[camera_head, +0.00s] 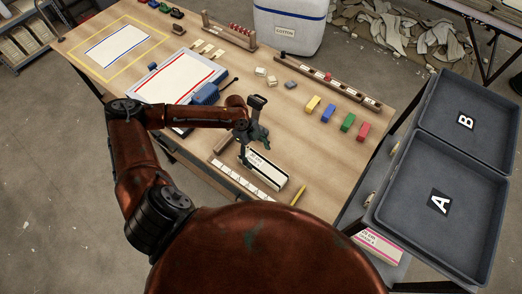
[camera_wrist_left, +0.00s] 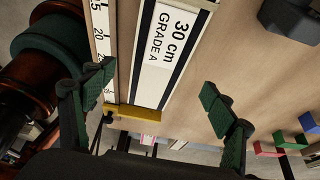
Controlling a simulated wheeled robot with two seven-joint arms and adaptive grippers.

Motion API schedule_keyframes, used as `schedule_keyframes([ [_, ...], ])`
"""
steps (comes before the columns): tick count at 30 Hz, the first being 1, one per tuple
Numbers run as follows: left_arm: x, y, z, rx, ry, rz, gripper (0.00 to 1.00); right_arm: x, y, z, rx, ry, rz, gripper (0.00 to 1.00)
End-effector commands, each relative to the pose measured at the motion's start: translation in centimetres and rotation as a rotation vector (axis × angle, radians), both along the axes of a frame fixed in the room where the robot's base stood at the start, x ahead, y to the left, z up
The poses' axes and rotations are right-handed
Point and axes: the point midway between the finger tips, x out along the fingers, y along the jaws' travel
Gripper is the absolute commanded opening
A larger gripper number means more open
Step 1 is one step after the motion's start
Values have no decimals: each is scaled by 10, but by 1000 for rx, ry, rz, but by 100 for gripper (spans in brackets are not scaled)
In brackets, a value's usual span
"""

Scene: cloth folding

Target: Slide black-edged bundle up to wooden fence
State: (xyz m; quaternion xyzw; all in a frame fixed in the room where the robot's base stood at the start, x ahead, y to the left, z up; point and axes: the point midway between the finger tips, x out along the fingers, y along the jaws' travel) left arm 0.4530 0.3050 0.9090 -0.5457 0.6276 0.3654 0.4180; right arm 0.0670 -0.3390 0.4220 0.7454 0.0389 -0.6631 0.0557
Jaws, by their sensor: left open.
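The black-edged bundle (camera_head: 268,171) is a long white strip with dark edges, lying on the table near its front edge. In the left wrist view, the bundle (camera_wrist_left: 167,48) carries a "30 cm GRADE A" label. A white ruler (camera_head: 238,177) runs along its near side; a narrow band of wood shows between the ruler (camera_wrist_left: 101,35) and bundle. I cannot clearly tell which wooden piece is the fence. My left gripper (camera_head: 255,152) is open above the bundle's far end. In the wrist view its fingers (camera_wrist_left: 158,80) spread on either side of the bundle. My right gripper is out of view.
A yellow bar (camera_head: 298,195) lies past the bundle's near end. Several coloured blocks (camera_head: 330,112) stand right of it. A white board (camera_head: 180,88) lies left. Grey trays A (camera_head: 405,215) and B (camera_head: 485,95) stand right. Bare table (camera_head: 300,145) lies between bundle and blocks.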

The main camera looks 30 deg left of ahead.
Motion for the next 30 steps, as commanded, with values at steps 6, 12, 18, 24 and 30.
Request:
schedule_keyframes([
  [6,0,0,0,0,0,0,78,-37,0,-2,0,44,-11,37],
  [12,-2,-7,-14,-2,2,-1,78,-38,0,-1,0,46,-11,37],
  [18,-3,-18,-42,-1,1,1,78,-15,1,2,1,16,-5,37],
  [24,-4,-27,-64,-1,1,1,78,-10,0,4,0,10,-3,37],
  [30,-5,-30,-72,1,0,1,78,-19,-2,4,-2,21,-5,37],
])
